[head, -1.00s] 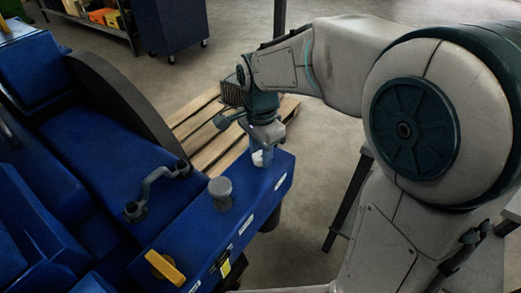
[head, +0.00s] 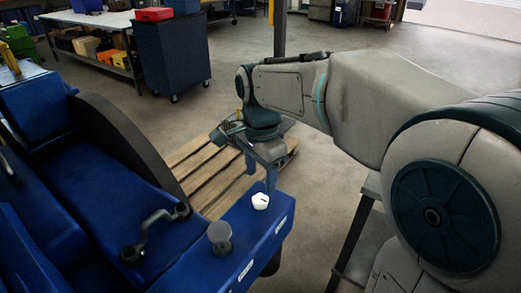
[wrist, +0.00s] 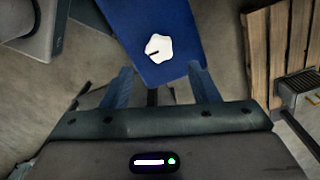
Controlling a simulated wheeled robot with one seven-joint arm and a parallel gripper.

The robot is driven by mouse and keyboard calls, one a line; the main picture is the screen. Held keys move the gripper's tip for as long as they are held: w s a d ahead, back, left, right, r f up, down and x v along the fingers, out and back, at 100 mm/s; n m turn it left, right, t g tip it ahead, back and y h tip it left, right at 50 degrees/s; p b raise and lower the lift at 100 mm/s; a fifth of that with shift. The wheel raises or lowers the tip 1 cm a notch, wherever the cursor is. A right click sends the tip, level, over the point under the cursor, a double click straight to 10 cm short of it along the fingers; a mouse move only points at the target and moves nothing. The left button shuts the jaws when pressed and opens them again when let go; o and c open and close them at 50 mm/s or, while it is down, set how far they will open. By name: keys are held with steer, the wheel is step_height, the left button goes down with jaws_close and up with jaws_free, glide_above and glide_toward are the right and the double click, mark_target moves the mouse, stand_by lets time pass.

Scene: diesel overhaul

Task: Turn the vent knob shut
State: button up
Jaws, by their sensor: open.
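The vent knob is a small white knob with a dark mark on its top. It sits on the far end of the blue engine ledge (head: 241,240) in the head view, where I see the knob (head: 260,201). In the wrist view the knob (wrist: 158,48) lies beyond the fingertips, near the middle. My gripper (head: 261,178) hangs just behind and above the knob in the head view. In the wrist view my gripper (wrist: 159,72) has its two bluish fingers spread apart with nothing between them. The gripper is apart from the knob.
A grey round cap (head: 220,237) and a grey crank-shaped pipe (head: 156,233) stand on the blue engine to the left. A wooden pallet (head: 200,170) lies on the floor behind. A blue cabinet (head: 169,57) and a workbench stand farther back, with open floor around.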

step_height(320, 180, up, 7)
stand_by(0.3)
steer(key=s+d+f+n+t, duration=0.3)
steer(key=s+d+f+n, duration=0.8)
steer(key=s+d+f, duration=0.1)
steer(key=shift+s, duration=0.25)
steer(key=shift+f, duration=0.1)
stand_by(0.6)
